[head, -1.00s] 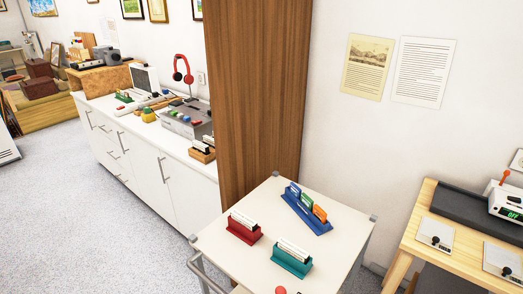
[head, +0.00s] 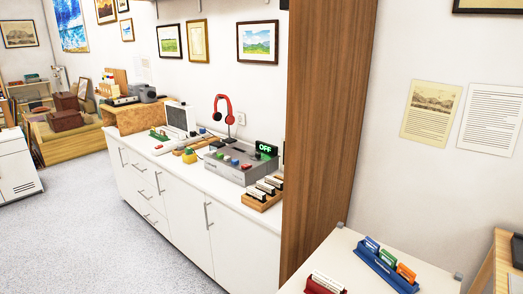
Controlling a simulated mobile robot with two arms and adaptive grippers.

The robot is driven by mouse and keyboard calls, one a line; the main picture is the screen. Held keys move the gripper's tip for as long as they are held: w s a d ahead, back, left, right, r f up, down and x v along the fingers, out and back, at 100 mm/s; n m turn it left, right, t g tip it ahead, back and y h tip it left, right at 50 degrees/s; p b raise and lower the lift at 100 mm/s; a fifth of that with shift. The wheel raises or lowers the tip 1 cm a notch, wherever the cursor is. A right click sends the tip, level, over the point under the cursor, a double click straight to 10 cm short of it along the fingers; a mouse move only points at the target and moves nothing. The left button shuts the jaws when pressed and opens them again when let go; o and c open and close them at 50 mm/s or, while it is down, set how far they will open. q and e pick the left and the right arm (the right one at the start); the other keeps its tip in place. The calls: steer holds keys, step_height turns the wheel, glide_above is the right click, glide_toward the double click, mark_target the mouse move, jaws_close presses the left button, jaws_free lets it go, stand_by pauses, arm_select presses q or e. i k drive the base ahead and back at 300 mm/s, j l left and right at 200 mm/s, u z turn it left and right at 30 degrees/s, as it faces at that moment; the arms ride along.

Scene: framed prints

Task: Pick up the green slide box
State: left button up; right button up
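A small green holder (head: 159,134) sits at the far part of the white counter, left of a white screen-like device (head: 180,118). It is small in the view, and I cannot tell for sure that it is a slide box. On the white cart at the lower right, a blue slide box (head: 384,272) holds blue, green and orange cards, and a red slide box (head: 325,284) is cut by the bottom edge. No teal-green box shows on the visible part of the cart. Neither of my grippers is in view.
The white counter (head: 262,214) runs along the wall up to a tall wooden panel (head: 328,110). A grey device (head: 240,168), red headphones (head: 224,106) and a wooden tray of slides (head: 263,196) stand on it. The floor (head: 100,230) left of the counter is clear.

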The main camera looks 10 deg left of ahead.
mark_target(162, 139)
steer(key=i+j, duration=0.15)
steer(key=j, duration=0.25)
steer(key=i+j+z, duration=0.1)
steer(key=j, duration=0.25)
steer(key=i+j, duration=0.15)
steer(key=j, duration=0.25)
steer(key=i+j+z, duration=0.15)
steer(key=j, duration=0.25)
steer(key=i+j, duration=0.1)
steer(key=j, duration=0.3)
steer(key=i+j+z, duration=0.1)
steer(key=j, duration=0.3)
steer(key=i+j, duration=0.2)
steer(key=j, duration=0.15)
steer(key=i+j+z, duration=0.15)
steer(key=j, duration=0.25)
steer(key=i+j, duration=0.15)
steer(key=j, duration=0.2)
steer(key=i+j+z, duration=0.1)
steer(key=j, duration=0.3)
steer(key=i+j+z, duration=0.1)
steer(key=i+j, duration=0.15)
steer(key=j, duration=0.15)
steer(key=i+j, duration=0.1)
steer(key=j, duration=0.3)
